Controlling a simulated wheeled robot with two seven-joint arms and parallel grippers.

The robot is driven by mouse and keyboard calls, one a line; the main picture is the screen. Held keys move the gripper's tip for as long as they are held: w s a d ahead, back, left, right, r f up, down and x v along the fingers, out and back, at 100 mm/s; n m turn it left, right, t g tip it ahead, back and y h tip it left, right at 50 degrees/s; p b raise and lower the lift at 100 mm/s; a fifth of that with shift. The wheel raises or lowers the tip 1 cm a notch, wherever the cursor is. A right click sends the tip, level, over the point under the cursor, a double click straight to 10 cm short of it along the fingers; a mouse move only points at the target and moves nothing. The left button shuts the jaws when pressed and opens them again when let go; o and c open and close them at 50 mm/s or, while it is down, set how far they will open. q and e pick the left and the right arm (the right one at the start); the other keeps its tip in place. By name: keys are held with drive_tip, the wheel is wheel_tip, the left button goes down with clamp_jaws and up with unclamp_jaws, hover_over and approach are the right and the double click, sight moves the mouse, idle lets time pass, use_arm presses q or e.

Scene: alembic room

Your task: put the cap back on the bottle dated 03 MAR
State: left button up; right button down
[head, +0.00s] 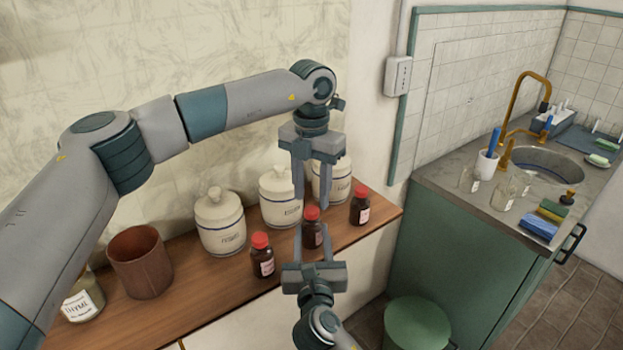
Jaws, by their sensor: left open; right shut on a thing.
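Three brown bottles with red tops and pale labels stand in a row on the wooden shelf (215,304): a left bottle (262,262), a middle bottle (313,236) and a right bottle (360,211). The label dates are too small to read. My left gripper (312,207) points down, open, its fingers on either side of the red cap (311,212) on the middle bottle. I cannot tell if that cap is fully seated. My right gripper (313,230) reaches in from below, shut on the middle bottle's body. All three bottles look upright.
White lidded jars (220,225) stand behind the bottles. A brown pot (140,262) and a labelled jar (83,298) stand at the left. A sink counter (450,195) with glassware and sponges is at the right, a green stool (417,322) below it.

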sight(312, 210)
use_arm(q)
drive_tip(key=shift+f, duration=1.7)
clamp_jaws()
drive_tip(key=shift+o, duration=0.8)
unclamp_jaws()
drive_tip(key=shift+r, duration=0.1)
wheel_tip(312, 210, up, 12)
